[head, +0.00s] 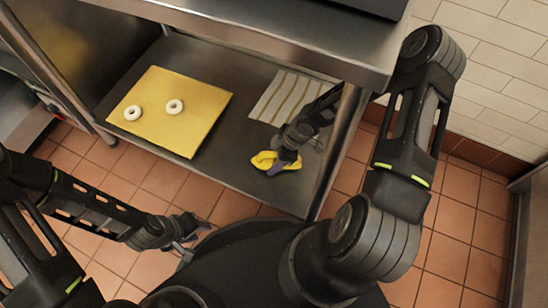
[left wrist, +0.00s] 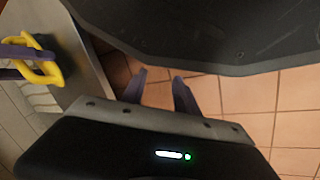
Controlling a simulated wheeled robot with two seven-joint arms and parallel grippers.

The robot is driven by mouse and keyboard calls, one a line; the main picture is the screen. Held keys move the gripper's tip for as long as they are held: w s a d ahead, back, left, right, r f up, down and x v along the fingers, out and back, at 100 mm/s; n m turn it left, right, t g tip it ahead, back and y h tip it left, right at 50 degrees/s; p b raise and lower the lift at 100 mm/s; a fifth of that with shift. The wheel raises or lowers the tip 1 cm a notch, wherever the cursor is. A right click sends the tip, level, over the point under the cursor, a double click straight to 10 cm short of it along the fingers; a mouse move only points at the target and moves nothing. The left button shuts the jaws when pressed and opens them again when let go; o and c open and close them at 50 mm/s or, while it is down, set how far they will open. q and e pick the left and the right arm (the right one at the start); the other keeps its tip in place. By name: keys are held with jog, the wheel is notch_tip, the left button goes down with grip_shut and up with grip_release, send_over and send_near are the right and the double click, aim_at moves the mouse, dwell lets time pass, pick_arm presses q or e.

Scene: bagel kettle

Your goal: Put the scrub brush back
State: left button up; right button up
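A yellow loop-shaped thing (head: 264,161), which looks like the scrub brush, is on the grey lower shelf near its front right part. It also shows at the left edge of the left wrist view (left wrist: 50,73). My right gripper (head: 287,164) is at it, with purple fingers across and beside the yellow loop. Whether they are pressed shut on it is not clear. The underside of the brush is hidden. My left gripper (head: 190,238) is low over the floor by my base, away from the shelf. Its two fingers stand apart and empty in the left wrist view (left wrist: 162,82).
A yellow board (head: 190,130) with two white bagels (head: 175,107) (head: 132,113) lies on the shelf's left part. A pale striped mat (head: 285,98) lies behind my right gripper. The steel counter (head: 270,35) overhangs the shelf, and a metal leg (head: 338,150) stands at its right.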

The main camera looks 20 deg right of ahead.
jog(key=shift+o, duration=1.3)
jog(key=shift+d+r+p, duration=0.15)
jog(key=shift+r+p, duration=0.25)
jog(key=shift+r, duration=0.15)
jog(key=p+v, duration=0.6)
jog(key=v, duration=0.4)
jog(key=shift+d+r, duration=0.1)
jog(key=shift+r, duration=0.1)
jog(key=shift+s+d+r, duration=0.15)
jog(key=shift+s+r, duration=0.05)
jog(key=shift+r, duration=0.15)
